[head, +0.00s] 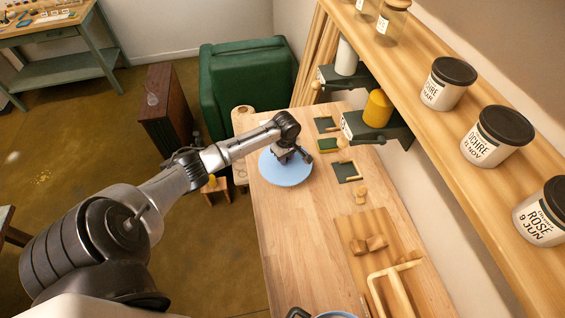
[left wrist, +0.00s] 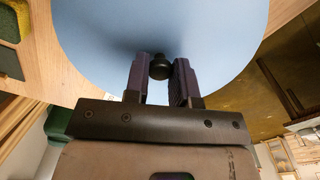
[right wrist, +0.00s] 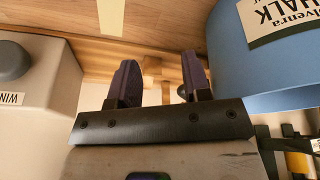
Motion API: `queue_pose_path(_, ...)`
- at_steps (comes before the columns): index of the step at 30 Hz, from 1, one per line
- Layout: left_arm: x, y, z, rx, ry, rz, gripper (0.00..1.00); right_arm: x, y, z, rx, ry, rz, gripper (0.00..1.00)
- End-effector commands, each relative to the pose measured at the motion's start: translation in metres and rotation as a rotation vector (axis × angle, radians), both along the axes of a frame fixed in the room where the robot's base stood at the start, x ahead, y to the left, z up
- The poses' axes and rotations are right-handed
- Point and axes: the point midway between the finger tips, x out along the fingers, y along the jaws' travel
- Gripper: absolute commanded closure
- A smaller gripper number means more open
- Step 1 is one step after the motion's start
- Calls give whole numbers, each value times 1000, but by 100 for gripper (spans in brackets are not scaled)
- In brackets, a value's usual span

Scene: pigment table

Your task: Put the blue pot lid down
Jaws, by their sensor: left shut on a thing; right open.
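The blue pot lid (head: 284,174) is a flat round disc over the far part of the wooden table, level or nearly so. My left gripper (head: 297,157) is above it. In the left wrist view the fingers (left wrist: 160,72) are shut on the lid's dark knob (left wrist: 160,66), and the blue disc (left wrist: 100,45) fills the far side. I cannot tell whether the lid touches the table. My right gripper (right wrist: 160,78) is open and empty in the right wrist view. A blue pot (right wrist: 285,65) with a "CHALK" label stands to its right.
Several small dark-green pads (head: 345,171) and wooden pieces lie right of the lid. A wooden board (head: 372,226) lies nearer on the table (head: 290,235). Labelled jars (head: 447,84) stand on the shelf at right. Bare tabletop lies in front of the lid.

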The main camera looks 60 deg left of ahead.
Motion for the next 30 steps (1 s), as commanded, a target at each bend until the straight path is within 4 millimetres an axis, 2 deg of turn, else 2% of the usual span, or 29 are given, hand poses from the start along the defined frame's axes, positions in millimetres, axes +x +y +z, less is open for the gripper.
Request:
queue_pose_path(3, -4, 9, -6, 1, -1, 0, 100, 0, 0, 0, -1, 1, 0, 56)
queue_pose_path(8, -6, 13, -10, 0, -1, 0, 100, 0, 1, 0, 2, 0, -1, 56)
queue_pose_path(15, -7, 13, -39, 0, 1, 1, 100, 0, 3, -3, 9, 0, -5, 56)
queue_pose_path(18, -6, 13, -46, 0, -1, 1, 100, 0, 3, -3, 11, 1, -6, 56)
queue_pose_path(30, -6, 12, -49, 0, -1, 0, 100, 0, 4, -3, 13, 1, -6, 56)
